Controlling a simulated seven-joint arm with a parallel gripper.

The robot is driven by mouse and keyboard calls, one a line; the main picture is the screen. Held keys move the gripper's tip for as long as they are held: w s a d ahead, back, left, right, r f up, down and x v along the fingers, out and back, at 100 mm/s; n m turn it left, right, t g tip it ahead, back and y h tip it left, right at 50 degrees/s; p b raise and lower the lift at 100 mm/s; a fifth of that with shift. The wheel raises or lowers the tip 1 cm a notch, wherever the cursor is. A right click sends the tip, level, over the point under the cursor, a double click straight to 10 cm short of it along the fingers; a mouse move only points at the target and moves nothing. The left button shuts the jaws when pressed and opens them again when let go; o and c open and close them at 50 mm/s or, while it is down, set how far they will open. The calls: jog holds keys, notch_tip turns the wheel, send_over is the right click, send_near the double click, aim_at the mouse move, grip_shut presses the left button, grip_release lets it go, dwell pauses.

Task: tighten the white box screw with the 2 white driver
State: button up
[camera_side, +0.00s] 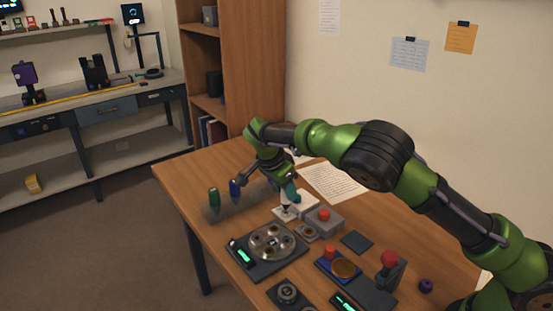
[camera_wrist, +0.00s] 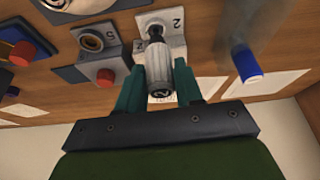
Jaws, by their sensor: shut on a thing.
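My gripper (camera_wrist: 158,88) is shut on the white driver (camera_wrist: 157,62), its teal fingers on either side of the handle. In the side view my gripper (camera_side: 289,192) holds the driver upright, tip down, over the white box (camera_side: 308,200). In the wrist view the white box (camera_wrist: 177,48) carries a "2" mark, and the driver's far end lies over a dark round spot on it. The driver hides most of the screw, so I cannot tell whether the tip is seated in it.
A grey box with a red button (camera_side: 324,215) stands close beside the white box. A dark unit with a round metal plate (camera_side: 271,242) lies in front. Paper (camera_side: 335,182) lies behind.

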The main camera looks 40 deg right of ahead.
jog(key=shift+r, duration=0.35)
jog(key=shift+r, duration=1.4)
